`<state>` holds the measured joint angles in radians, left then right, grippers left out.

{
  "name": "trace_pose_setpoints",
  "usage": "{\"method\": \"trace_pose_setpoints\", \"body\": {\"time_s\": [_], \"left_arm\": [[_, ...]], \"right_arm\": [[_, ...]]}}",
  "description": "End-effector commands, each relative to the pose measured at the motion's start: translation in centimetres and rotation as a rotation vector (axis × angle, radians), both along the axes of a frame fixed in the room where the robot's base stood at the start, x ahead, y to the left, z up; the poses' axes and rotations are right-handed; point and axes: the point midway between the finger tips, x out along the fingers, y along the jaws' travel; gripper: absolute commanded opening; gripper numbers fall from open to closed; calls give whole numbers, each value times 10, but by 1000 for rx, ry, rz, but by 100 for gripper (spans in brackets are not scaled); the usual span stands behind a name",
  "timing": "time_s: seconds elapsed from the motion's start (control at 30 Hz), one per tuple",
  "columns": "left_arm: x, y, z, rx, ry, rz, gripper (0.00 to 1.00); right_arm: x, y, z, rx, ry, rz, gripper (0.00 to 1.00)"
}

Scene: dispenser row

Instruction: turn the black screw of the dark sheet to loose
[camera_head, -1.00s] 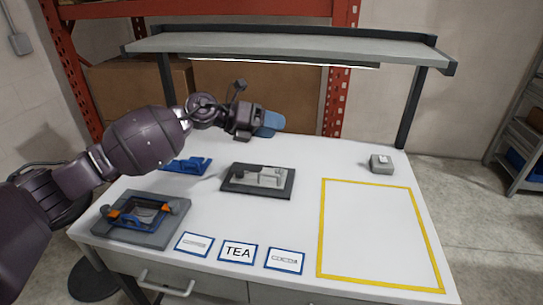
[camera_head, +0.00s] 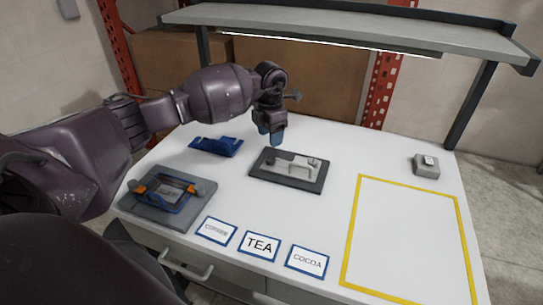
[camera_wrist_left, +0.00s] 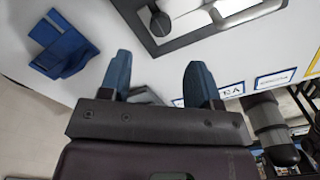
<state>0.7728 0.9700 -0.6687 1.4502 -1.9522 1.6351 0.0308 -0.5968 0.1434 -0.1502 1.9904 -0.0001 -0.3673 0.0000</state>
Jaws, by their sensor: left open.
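The dark sheet (camera_head: 321,180) lies flat on the white table with a light grey metal fixture (camera_head: 296,166) on it. In the left wrist view the sheet (camera_wrist_left: 200,35) fills the top middle. A round black screw head (camera_wrist_left: 160,23) shows there near the sheet's edge. My left gripper (camera_head: 271,138) points down above the sheet's far left corner. Its two blue fingers (camera_wrist_left: 158,78) are apart with nothing between them, short of the screw. My right gripper is not in view.
A blue bracket (camera_head: 215,147) lies left of the sheet. A grey block with a blue frame and orange ends (camera_head: 205,208) stands front left. Label cards, one reading TEA (camera_head: 260,246), lie in front. A small grey box (camera_head: 426,165) sits right, behind the clear yellow-outlined area (camera_head: 352,215).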

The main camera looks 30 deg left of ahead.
Motion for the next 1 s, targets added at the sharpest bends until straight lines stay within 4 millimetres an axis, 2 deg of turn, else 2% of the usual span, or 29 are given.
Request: {"method": "trace_pose_setpoints", "body": {"time_s": [0.3,0.5,0.67,0.93,1.0], "left_arm": [[-1,-1,-55,-5,2,0,57],[0,-1,-77,-4,-1,-1,57],[0,-1,-84,-3,-1,-1,57],[0,-1,-85,-3,-1,-1,57],[0,-1,-85,-3,-1,-1,48]], "right_arm": [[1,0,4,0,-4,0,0],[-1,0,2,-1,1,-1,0],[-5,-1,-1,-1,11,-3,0],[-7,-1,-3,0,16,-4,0],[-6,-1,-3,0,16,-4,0]]}}
